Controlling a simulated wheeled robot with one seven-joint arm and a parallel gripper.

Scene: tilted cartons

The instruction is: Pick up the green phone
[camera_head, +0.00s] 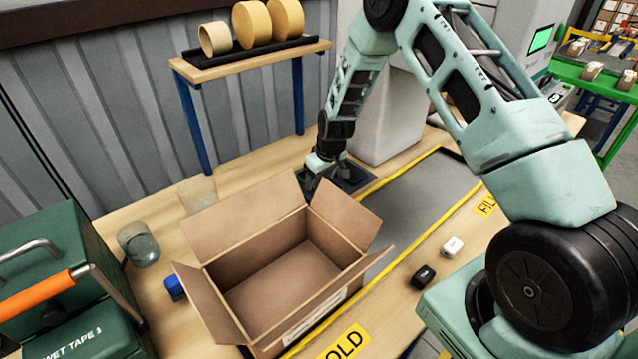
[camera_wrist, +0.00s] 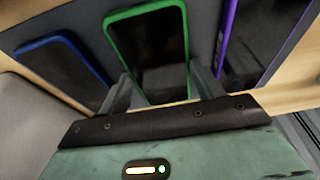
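The green phone (camera_wrist: 150,50) has a green rim and a dark screen. It stands between a blue-rimmed phone (camera_wrist: 62,70) on its left and a purple-rimmed phone (camera_wrist: 255,40) on its right in the wrist view. My gripper (camera_wrist: 162,80) has its two fingers apart, one at each side of the green phone's near end; I cannot tell whether they touch it. In the head view my gripper (camera_head: 316,180) is low behind the open carton, at a dark blue holder (camera_head: 354,178). The phones cannot be made out there.
An open cardboard carton (camera_head: 345,240) stands in front of my gripper, its flaps spread. A grey machine (camera_head: 392,125) stands close behind. A glass (camera_head: 139,246), a blue item (camera_head: 174,288), and small black (camera_head: 423,277) and white (camera_head: 452,246) items lie around. A shelf (camera_head: 250,54) holds tape rolls.

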